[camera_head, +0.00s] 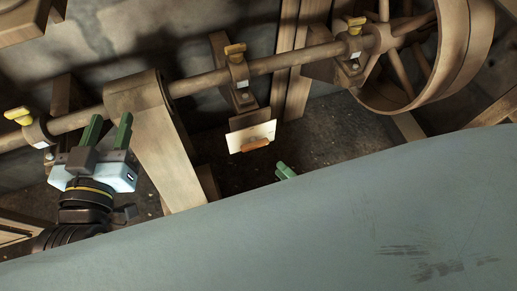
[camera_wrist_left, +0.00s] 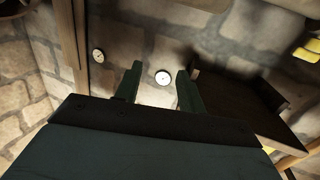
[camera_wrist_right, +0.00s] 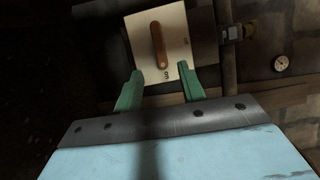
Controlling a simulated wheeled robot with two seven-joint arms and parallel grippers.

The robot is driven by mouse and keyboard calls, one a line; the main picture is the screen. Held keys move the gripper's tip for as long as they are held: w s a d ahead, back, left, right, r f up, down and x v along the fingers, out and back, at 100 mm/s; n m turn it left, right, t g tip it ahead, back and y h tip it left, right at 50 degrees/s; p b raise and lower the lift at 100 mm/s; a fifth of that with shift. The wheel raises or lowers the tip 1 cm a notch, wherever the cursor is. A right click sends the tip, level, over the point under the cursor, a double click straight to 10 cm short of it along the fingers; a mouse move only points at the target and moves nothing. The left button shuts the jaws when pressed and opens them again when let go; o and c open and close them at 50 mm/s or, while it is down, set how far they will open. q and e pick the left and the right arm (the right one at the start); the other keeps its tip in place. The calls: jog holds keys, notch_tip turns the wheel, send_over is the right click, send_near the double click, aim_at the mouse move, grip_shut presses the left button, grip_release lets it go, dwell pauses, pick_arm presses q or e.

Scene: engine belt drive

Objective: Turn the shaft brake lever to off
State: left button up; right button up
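The brake lever (camera_head: 255,145) is a short orange-brown handle on a pale plate (camera_head: 239,139) below the shaft. My left gripper (camera_head: 107,132) is open and empty at the left, near the shaft.
The shaft (camera_head: 205,81) crosses the head view, with yellow-topped fittings (camera_head: 235,50) along it. A wooden post (camera_head: 160,140) stands right of my left gripper. A large wooden pulley wheel (camera_head: 450,60) is at upper right. Round dials (camera_wrist_left: 163,77) show on the stone wall.

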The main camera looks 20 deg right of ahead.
aim_at(254, 143)
pick_arm(q)
notch_tip(254, 143, up, 9)
jog(key=s+t+h+b, duration=0.2)
jog(key=t, duration=0.4)
jog(key=shift+d+t+b, duration=0.35)
jog(key=shift+d+t, duration=0.05)
jog(key=shift+d, duration=0.05)
pick_arm(e)
jog(key=x, duration=1.1)
pick_arm(q)
jog(key=shift+f, duration=0.1)
pick_arm(e)
grip_shut()
